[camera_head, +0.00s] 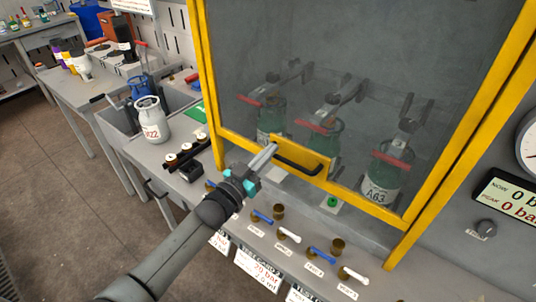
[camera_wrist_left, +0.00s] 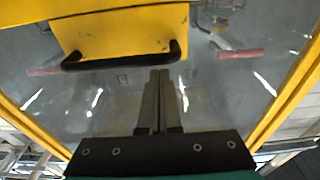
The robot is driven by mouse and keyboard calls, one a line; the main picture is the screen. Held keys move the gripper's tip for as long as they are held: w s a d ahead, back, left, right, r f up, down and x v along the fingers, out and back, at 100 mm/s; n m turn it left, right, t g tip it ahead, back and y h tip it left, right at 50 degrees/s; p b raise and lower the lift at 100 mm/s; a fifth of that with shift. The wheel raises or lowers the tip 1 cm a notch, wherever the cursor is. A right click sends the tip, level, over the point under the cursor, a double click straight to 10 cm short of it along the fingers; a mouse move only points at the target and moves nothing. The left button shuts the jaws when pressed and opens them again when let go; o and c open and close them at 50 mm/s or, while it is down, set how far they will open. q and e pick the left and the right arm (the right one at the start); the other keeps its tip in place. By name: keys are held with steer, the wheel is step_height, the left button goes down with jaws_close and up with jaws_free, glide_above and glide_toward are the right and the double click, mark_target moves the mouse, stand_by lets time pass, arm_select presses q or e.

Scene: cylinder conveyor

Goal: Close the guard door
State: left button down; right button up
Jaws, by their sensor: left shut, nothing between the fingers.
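The guard door is a clear panel in a yellow frame (camera_head: 213,128), with a yellow plate and a black handle (camera_head: 298,166) at its bottom bar. A gap shows between that bar and the bench below. My left gripper (camera_head: 272,149) is shut and empty, with its fingertips close to the yellow plate, at the left of the handle. In the left wrist view the handle (camera_wrist_left: 118,63) lies just beyond the shut fingers (camera_wrist_left: 160,74). I cannot tell whether they touch it. My right gripper is not in view.
Behind the door stand three green cylinders, one marked A63 (camera_head: 380,188), under clamps with red handles. Several valve levers (camera_head: 288,236) line the bench front. A grey-white cylinder (camera_head: 151,120) stands at the left. A gauge display (camera_head: 508,196) is on the right wall.

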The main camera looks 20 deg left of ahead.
arm_select(q)
steer(key=shift+f, duration=0.2)
step_height(320, 180, down, 16)
steer(key=b, duration=1.2)
steer(key=shift+r, duration=0.25)
steer(key=shift+s, duration=0.1)
step_height(320, 180, up, 5)
steer(key=p, duration=0.4)
steer(key=f+v, duration=0.1)
steer(key=v, duration=0.8)
